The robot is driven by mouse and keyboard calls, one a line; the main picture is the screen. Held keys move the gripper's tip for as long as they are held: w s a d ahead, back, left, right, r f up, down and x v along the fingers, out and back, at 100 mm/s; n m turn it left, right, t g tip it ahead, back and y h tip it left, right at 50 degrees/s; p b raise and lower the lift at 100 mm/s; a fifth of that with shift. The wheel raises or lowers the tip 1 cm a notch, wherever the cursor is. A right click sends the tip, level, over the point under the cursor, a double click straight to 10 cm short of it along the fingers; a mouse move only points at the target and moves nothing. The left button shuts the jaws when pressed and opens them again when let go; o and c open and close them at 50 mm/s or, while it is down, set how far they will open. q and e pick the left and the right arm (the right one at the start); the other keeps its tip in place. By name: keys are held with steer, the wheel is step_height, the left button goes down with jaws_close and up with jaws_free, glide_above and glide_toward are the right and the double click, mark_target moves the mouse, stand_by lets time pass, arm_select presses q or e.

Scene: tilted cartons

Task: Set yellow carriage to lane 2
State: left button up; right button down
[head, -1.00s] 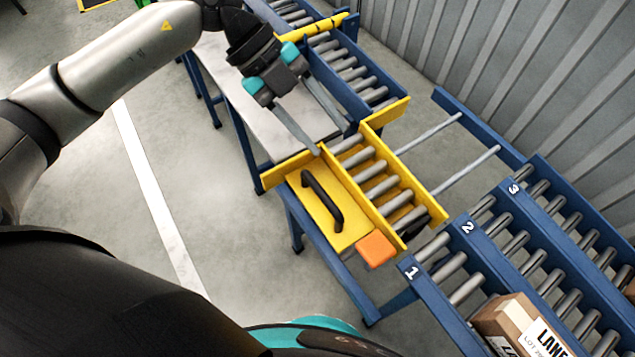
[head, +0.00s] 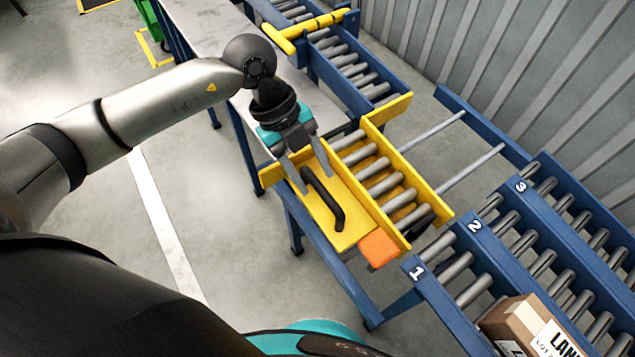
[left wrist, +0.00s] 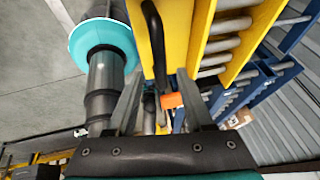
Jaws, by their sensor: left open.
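The yellow carriage (head: 337,231) with grey rollers sits on rails, left of and short of the lanes marked 1, 2 and 3. Its black handle (head: 323,199) runs along the near side plate, and an orange block (head: 378,249) is at its right corner. The number 2 lane plate (head: 474,226) is on the blue lane frames. My left gripper (head: 315,184) is open above the left end of the handle, its fingertips apart. In the left wrist view the handle (left wrist: 155,45) shows beyond and between the open fingers. I cannot tell whether they touch it. My right gripper is not in view.
A carton (head: 528,327) lies on lane 1 rollers at the lower right. A grey table (head: 205,30) stands behind my left arm. A feeding conveyor (head: 355,72) with a yellow bar lies behind the carriage. A corrugated wall is at the right.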

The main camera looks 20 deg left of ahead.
arm_select(q)
steer(key=shift+x, duration=1.3)
steer(key=shift+c, duration=0.4)
jaws_close()
